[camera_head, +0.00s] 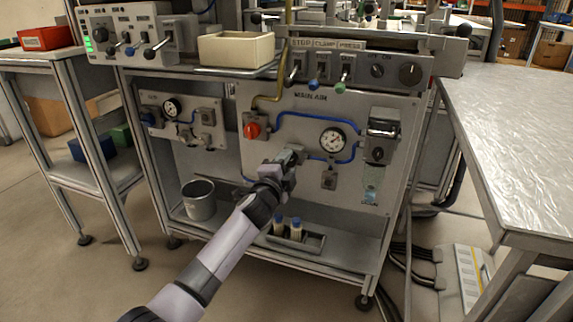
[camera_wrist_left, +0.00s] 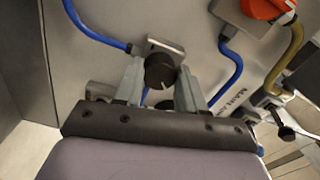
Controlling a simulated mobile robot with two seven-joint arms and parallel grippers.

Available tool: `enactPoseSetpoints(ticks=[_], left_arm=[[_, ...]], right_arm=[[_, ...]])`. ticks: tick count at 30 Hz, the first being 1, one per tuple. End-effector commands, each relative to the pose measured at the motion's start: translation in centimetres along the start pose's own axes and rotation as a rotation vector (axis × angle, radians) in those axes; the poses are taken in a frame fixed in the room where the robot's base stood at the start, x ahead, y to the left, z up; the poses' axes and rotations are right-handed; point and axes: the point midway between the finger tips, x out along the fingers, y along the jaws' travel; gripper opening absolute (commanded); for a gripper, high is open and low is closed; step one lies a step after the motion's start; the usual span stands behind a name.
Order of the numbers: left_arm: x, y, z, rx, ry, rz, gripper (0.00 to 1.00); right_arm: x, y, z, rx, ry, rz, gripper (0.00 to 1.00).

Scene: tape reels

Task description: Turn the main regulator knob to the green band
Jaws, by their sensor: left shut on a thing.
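The regulator knob (camera_wrist_left: 159,71) is black with a pale pointer line. In the left wrist view it sits between the two fingers of my left gripper (camera_wrist_left: 160,78), which is shut on it. In the head view my left gripper (camera_head: 290,158) reaches the MAIN AIR panel (camera_head: 230,165) and hides the knob. The round white gauge (camera_head: 333,139) is on the panel to the right of the gripper. Its needle and any green band are too small to read. My right gripper is not in view.
A red valve handle (camera_head: 252,130) is up and left of my gripper, with blue hoses (camera_head: 290,115) around it. A control box with levers (camera_head: 345,68) overhangs the panel. A metal bucket (camera_head: 199,203) and a tray with bottles (camera_head: 310,243) stand on the shelf below.

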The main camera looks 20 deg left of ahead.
Motion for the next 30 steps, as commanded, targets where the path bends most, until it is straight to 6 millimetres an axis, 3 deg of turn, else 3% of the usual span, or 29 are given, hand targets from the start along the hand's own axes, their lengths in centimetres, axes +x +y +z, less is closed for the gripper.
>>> enactPoseSetpoints(ticks=[17, 18, 20, 30], left_arm=[[-0.01, 0.07, 0.12, 0.037, -0.003, 0.002, 0.09], [-0.01, 0.07, 0.12, 0.036, -0.003, 0.002, 0.43], [-0.01, 0.07, 0.12, 0.036, -0.003, 0.002, 0.62], [-0.11, -0.01, 0.05, 0.036, -0.001, 0.001, 0.65]], right_arm=[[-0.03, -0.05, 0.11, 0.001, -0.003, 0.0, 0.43], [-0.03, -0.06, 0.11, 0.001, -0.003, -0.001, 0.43], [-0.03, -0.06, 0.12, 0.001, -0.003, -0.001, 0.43], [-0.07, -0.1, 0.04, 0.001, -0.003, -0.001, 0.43]])
